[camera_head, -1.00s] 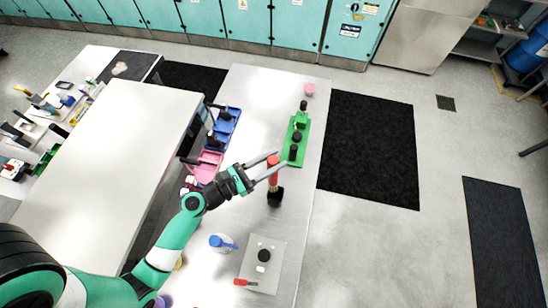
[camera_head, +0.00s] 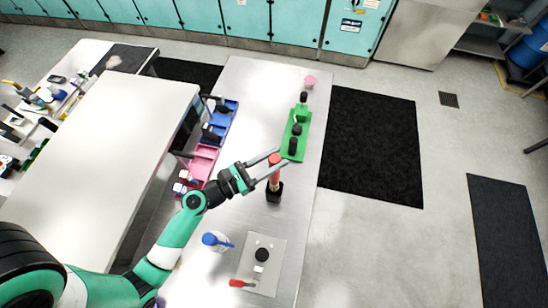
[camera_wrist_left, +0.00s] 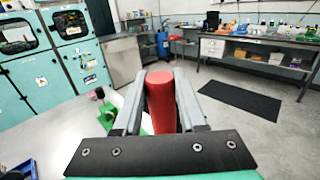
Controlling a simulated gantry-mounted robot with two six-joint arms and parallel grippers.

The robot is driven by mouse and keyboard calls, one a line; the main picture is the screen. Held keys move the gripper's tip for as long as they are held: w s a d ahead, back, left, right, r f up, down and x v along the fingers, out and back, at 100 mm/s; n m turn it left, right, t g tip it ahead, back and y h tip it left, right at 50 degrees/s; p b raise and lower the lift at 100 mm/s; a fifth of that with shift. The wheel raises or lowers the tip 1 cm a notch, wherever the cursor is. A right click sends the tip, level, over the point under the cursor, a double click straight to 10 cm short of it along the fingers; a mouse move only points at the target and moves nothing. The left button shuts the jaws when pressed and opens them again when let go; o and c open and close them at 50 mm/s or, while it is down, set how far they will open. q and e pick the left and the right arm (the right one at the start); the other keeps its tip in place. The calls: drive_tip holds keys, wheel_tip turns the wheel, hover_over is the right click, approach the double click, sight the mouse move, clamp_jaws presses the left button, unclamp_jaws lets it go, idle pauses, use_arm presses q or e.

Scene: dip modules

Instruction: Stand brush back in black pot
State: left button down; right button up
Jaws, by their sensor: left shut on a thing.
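My left gripper (camera_head: 270,163) is shut on the upper part of a red-handled brush (camera_head: 274,180). The red handle stands roughly upright between the two fingers and fills the gap in the wrist view (camera_wrist_left: 160,102). The black pot (camera_head: 274,194) is on the metal table directly below the handle. The brush's lower end is hidden, and I cannot tell how deep it sits in the pot. My right gripper is out of view.
A green tray (camera_head: 287,148) with black parts stands behind the pot. Blue (camera_head: 222,122) and pink (camera_head: 203,158) bins line the table's left edge. Nearer are a white cup with a blue item (camera_head: 217,240) and a grey plate (camera_head: 250,268) bearing a black knob and red-handled tool.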

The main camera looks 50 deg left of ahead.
use_arm(q)
drive_tip(key=shift+f+b, duration=3.8)
drive_tip(key=shift+f, duration=0.85)
drive_tip(key=shift+c, duration=2)
unclamp_jaws()
